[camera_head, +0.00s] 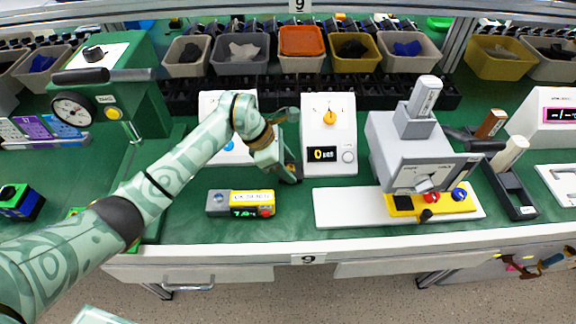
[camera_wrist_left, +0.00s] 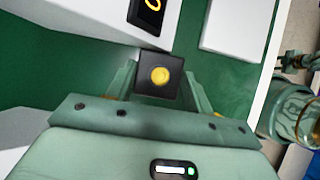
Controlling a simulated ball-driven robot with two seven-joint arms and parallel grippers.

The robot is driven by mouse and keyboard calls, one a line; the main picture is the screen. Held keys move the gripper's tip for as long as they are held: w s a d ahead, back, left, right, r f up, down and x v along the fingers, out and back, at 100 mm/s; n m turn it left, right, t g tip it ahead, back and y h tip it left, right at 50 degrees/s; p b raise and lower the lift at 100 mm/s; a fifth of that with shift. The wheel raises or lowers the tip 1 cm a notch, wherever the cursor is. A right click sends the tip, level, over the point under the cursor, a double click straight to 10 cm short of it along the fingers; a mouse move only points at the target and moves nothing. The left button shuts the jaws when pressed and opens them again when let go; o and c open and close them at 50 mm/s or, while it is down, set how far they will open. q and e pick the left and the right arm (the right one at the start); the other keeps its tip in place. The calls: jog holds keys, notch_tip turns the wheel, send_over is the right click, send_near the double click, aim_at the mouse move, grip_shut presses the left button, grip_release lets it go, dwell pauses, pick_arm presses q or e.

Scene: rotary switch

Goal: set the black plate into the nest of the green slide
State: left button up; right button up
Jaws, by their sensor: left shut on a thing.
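My left gripper (camera_head: 290,174) hangs over the green bench, in front of the white box with the yellow knob. In the left wrist view, it is shut on the black plate (camera_wrist_left: 142,90), a small dark square with a round yellow centre. The plate sits between the two fingertips. In the head view, the plate is too small and dark to make out clearly. A bright green piece (camera_head: 75,212) shows beside my left forearm, near the green press. I cannot tell whether it is the green slide; its nest is not visible. My right gripper is not in view.
The green press (camera_head: 140,100) with a gauge stands at left. A yellow and grey meter (camera_head: 240,203) lies in front of my gripper. The white box (camera_head: 330,165) is close on the right, with a grey machine (camera_head: 385,145) beyond. Bins line the back.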

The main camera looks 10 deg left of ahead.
pick_arm(q)
jog(key=shift+f, duration=0.4)
jog(key=o, duration=0.8)
jog(key=shift+c, duration=0.2)
jog(key=shift+o, duration=1.2)
